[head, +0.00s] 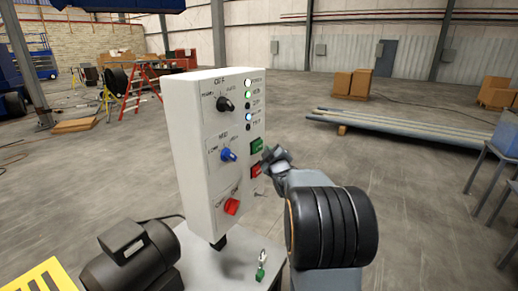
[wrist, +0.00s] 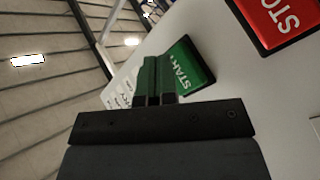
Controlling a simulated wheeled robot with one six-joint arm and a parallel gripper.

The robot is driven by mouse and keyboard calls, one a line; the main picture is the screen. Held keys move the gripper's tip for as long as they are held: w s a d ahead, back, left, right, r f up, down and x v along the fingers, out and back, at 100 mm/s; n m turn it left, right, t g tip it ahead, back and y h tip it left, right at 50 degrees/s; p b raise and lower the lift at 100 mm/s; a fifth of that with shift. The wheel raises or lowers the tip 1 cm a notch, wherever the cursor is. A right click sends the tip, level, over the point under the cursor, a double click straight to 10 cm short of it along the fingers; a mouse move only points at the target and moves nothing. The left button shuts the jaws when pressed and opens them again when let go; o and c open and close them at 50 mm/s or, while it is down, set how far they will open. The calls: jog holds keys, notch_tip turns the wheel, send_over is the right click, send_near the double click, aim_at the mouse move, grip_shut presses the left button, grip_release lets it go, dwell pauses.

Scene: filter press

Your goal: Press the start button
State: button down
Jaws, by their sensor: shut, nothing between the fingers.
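The control box (head: 208,185) is a tall white panel with knobs, lamps and buttons. The green start button (head: 257,146) is on its right side, above the red stop button (head: 257,171). In the wrist view the start button (wrist: 187,68) shows the letters "STAR", and the red stop button (wrist: 280,20) is at the top right. My gripper (head: 268,155) is shut and empty at the panel's button side. In the wrist view its fingertips (wrist: 157,75) overlap the left part of the start button. I cannot tell whether they touch it.
The panel also carries a black knob (head: 225,104), a blue knob (head: 228,155) and a red knob (head: 232,206). A key with a green tag (head: 261,272) is at the panel's foot. A black motor (head: 130,262) stands at the lower left. Open floor lies behind.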

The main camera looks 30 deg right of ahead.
jog(key=shift+s+d, duration=0.4)
jog(key=shift+s, duration=0.3)
jog(key=shift+s+d, duration=0.35)
jog(key=shift+s, duration=0.35)
jog(key=shift+s+d, duration=0.4)
jog(key=shift+s, duration=0.3)
jog(key=s+a+f+m+g, duration=0.3)
jog(key=s+f+m+g, duration=0.5)
jog(key=f+g, duration=0.3)
jog(key=s+a+g+y+p, duration=0.1)
jog(key=s+a+y, duration=0.1)
jog(key=s+a, duration=0.3)
jog(key=s+a+n+g+y+p, duration=0.1)
jog(key=s+a, duration=0.4)
jog(key=a, duration=0.6)
jog(key=s+a+g+y+p, duration=0.1)
jog(key=s+a+y, duration=0.2)
jog(key=a, duration=0.6)
jog(key=shift+s+r+n, duration=0.3)
jog(key=shift+s+n, duration=0.1)
jog(key=shift+s, duration=0.65)
jog(key=shift+a, duration=0.2)
